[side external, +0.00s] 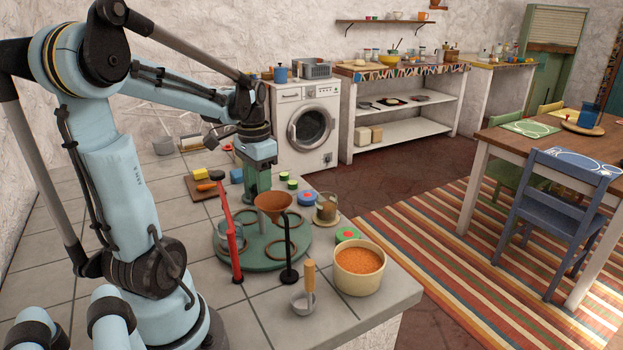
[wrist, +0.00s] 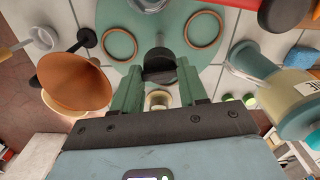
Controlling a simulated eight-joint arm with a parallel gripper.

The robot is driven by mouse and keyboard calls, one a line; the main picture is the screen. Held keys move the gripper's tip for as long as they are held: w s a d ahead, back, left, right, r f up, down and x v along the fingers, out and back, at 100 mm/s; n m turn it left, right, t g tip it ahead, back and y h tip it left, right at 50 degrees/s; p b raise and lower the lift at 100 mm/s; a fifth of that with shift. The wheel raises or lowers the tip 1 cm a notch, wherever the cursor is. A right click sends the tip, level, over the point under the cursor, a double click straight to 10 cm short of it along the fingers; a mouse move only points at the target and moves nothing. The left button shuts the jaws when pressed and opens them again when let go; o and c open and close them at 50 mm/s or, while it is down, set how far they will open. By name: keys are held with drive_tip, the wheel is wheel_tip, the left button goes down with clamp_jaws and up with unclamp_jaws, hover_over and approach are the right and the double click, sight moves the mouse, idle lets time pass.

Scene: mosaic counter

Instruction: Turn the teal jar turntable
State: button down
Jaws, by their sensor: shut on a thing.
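The teal turntable (side external: 255,264) lies flat on the tiled counter, with several brown rings on its top; part of it also shows in the wrist view (wrist: 135,22). My gripper (side external: 257,196) points down over the turntable's far side. In the wrist view, its two green fingers (wrist: 160,88) close around a dark knob (wrist: 160,68), one finger on each side. The funnel and the fingers hide the contact in the side view. An orange-brown funnel (side external: 273,202) stands in front of the gripper, and also shows at the left in the wrist view (wrist: 75,80).
A red post (side external: 233,240) and a black stand (side external: 289,250) rise at the turntable's near side. A glass jar (side external: 326,208) stands at its right. A bowl of orange grains (side external: 359,268) and a wooden-handled scoop (side external: 308,285) are at front right. Open tiles lie at left.

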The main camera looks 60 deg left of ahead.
drive_tip(key=shift+n, duration=8)
drive_tip(key=c, duration=0.9)
unclamp_jaws()
drive_tip(key=shift+r, duration=0.15)
